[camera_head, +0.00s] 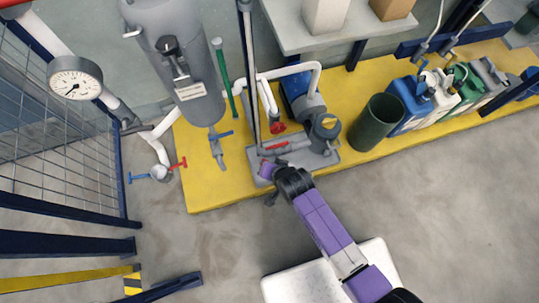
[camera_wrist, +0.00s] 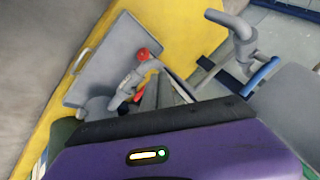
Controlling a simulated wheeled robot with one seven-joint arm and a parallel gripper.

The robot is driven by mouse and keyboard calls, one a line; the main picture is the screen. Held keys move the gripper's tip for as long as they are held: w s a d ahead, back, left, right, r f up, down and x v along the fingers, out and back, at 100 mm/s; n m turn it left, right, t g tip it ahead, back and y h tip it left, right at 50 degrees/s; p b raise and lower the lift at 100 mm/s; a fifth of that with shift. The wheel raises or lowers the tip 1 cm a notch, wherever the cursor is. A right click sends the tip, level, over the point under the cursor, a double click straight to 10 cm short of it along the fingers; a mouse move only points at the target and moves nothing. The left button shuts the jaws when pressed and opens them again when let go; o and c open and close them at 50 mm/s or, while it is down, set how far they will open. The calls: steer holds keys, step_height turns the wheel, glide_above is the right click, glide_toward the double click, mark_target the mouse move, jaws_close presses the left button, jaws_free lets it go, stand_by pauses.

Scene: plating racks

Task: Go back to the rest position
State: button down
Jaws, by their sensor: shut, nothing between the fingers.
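My purple arm (camera_head: 325,220) reaches up from the lower right of the head view. My gripper (camera_head: 267,178) is at its end, over the front edge of the yellow platform (camera_head: 215,190), beside the grey pump base (camera_head: 322,158). In the wrist view my gripper (camera_wrist: 165,92) is shut and empty, its purple body filling the bottom. Beyond it are a grey pipe fitting with a red knob (camera_wrist: 142,54) and a grey plate. The head view does not show the fingertips clearly, nor whether they touch anything.
A grey tank (camera_head: 185,65), a blue pump (camera_head: 297,97), a dark green bin (camera_head: 376,122) and several canisters (camera_head: 410,100) stand on or over the platform. A wire fence (camera_head: 60,150) and blue rails are at left. Grey floor (camera_head: 460,210) is clear at right.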

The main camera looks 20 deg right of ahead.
stand_by(0.5)
steer(key=w+r+n+t, duration=0.3)
steer(key=r+t, duration=0.2)
steer(key=r, duration=0.6)
steer(key=s+d+r+n+t+h, duration=0.1)
steer(key=s+d+r, duration=0.3)
steer(key=s+r, duration=0.5)
steer(key=s+d+r+n+t, duration=0.1)
steer(key=s+d+r, duration=0.2)
steer(key=s+r, duration=0.6)
steer(key=s+d+r+n+t+h, duration=0.1)
steer(key=s+d+r, duration=0.3)
steer(key=s+r, duration=0.5)
step_height(320, 180, up, 12)
steer(key=s+p, duration=0.1)
steer(key=p, duration=1.3)
steer(key=shift+s+r, duration=0.2)
steer(key=shift+s, duration=0.15)
